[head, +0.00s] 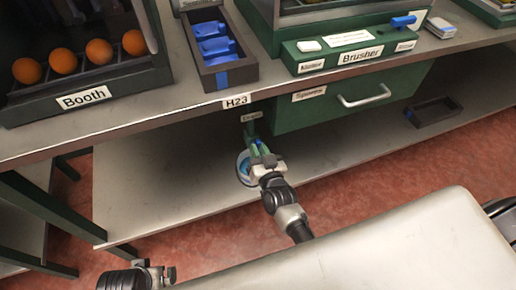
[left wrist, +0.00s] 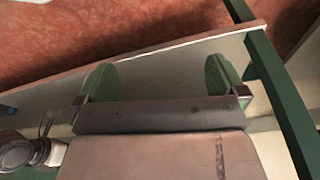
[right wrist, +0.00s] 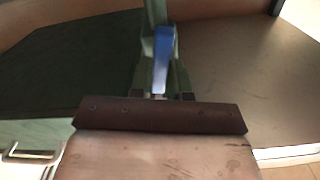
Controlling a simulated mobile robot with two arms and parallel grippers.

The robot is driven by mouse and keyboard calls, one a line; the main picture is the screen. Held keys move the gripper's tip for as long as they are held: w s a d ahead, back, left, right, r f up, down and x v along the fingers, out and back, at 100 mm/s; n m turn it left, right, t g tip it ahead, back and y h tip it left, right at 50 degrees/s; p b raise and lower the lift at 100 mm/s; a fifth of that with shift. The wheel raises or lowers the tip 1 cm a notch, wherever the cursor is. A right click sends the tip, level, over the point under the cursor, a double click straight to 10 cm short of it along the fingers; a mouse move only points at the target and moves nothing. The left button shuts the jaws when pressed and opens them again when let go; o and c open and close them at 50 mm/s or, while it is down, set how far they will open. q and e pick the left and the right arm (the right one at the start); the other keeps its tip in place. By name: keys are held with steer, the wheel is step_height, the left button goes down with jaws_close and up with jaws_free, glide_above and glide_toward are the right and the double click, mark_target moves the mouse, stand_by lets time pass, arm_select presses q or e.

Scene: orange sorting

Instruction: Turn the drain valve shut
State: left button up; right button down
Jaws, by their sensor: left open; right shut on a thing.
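The drain valve's blue handle (right wrist: 164,50) shows in the right wrist view, on a green pipe (right wrist: 154,14) under the bench. My right gripper (right wrist: 161,75) is shut on the handle, one green finger on each side. In the head view my right gripper (head: 260,150) is under the bench, below the small drain label (head: 251,117), and hides most of the valve. My left gripper (head: 155,272) is low at the left in the head view. In the left wrist view the left gripper (left wrist: 160,78) is open and empty, its fingers wide apart.
A green drawer (head: 345,98) hangs to the right of the valve. A dark tray (head: 433,111) lies farther right. The shelf's left part is clear.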

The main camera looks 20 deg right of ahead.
arm_select(q)
step_height(320, 180, down, 4)
steer(key=shift+r, duration=2.35)
arm_select(e)
steer(key=shift+d+f+m, duration=0.1)
steer(key=shift+f+m, duration=0.05)
steer(key=shift+m, duration=2.4)
steer(key=shift+d+f+m, duration=0.1)
steer(key=shift+m, duration=2.5)
steer(key=shift+d+f+m, duration=0.1)
steer(key=shift+f+m, duration=0.05)
steer(key=shift+m, duration=2.4)
arm_select(q)
steer(key=shift+r, duration=0.1)
arm_select(e)
steer(key=c, duration=1.1)
jaws_free()
steer(key=shift+s, duration=0.1)
